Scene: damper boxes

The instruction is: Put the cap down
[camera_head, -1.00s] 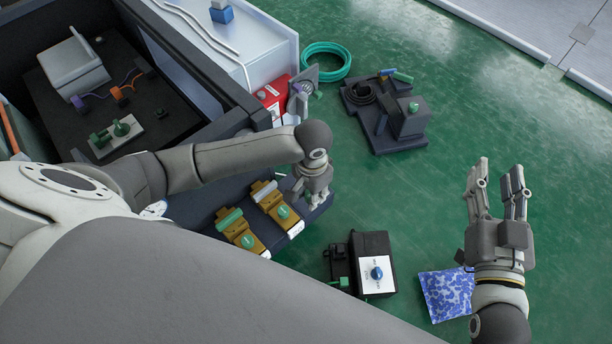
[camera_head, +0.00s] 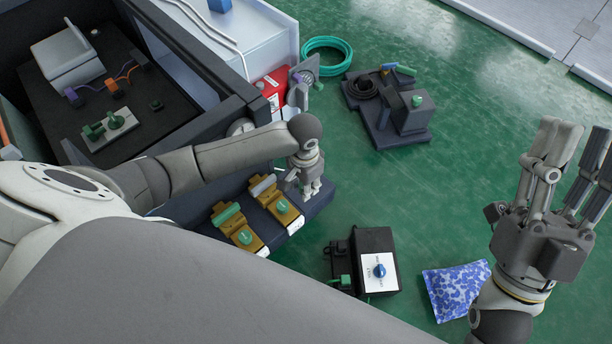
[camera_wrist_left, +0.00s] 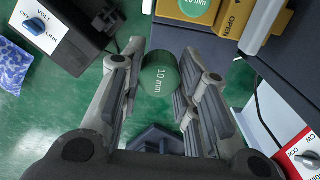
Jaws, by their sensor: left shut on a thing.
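A green cap (camera_wrist_left: 160,76) marked "10 mm" sits between the fingers of my left gripper in the left wrist view, and the gripper is shut on it. In the head view my left gripper (camera_head: 309,188) hangs at the far right end of a dark bench, beside two gold boxes; the cap is hidden there. The near gold box (camera_head: 245,238) and the far gold box (camera_head: 283,210) each carry a green round cap. My right gripper (camera_head: 580,140) is raised at the right, fingers spread and empty.
A black box (camera_head: 372,240) with a blue knob and a blue patterned bag (camera_head: 452,290) lie on the green floor. A dark stand (camera_head: 382,132), a teal hose coil (camera_head: 327,44) and a red box (camera_head: 271,88) are farther back. The floor right of the stand is clear.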

